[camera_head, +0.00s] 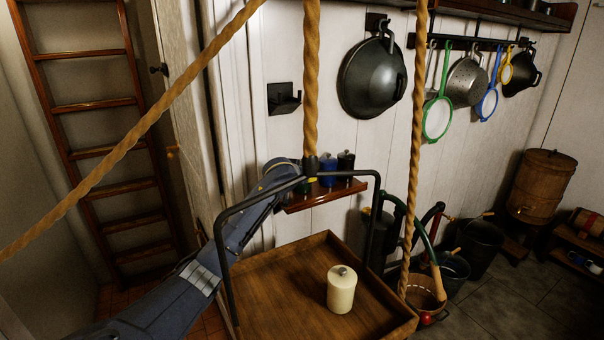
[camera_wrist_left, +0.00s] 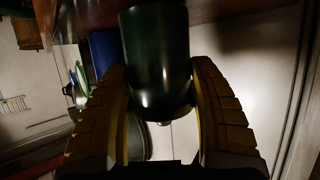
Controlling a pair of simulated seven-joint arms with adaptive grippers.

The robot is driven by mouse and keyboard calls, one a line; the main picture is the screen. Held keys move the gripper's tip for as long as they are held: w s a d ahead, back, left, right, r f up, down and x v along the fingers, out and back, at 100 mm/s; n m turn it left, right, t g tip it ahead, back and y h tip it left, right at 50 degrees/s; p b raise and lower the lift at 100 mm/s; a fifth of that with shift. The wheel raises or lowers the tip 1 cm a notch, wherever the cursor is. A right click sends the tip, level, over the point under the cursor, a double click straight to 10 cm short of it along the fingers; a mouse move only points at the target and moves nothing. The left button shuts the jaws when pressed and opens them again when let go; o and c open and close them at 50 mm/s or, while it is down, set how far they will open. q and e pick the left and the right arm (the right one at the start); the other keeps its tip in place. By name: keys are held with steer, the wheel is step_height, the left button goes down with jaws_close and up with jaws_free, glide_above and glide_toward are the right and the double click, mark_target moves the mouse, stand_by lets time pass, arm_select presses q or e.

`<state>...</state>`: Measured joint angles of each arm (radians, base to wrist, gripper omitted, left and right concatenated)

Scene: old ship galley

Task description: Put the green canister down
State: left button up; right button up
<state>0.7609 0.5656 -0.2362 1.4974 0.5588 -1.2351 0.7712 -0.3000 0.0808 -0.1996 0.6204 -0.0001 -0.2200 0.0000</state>
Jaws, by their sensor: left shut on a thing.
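The dark green canister (camera_wrist_left: 157,55) is between the two yellow-padded fingers of my left gripper (camera_wrist_left: 162,115) in the left wrist view, with its knobbed lid end toward the gripper. The picture looks turned over, with a brown wooden surface at the top by the canister's far end. I cannot tell whether they touch. In the head view my left gripper (camera_head: 309,181) is at the small wall shelf (camera_head: 330,197), partly behind the rope and black frame, which hide most of the green canister. A blue canister (camera_head: 328,167) and a black canister (camera_head: 346,161) stand to its right.
A wooden tray (camera_head: 270,310) hangs from ropes (camera_head: 311,80) and a black frame (camera_head: 226,260) in front of the shelf. A cream canister (camera_head: 341,290) stands on it. Pans and strainers hang on the wall; buckets (camera_head: 482,245) stand on the floor at right.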

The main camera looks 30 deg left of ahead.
arm_select(q)
steer(key=o, duration=1.6)
steer(key=shift+f, duration=0.1)
steer(key=shift+r, duration=0.2)
steer(key=v, duration=1.2)
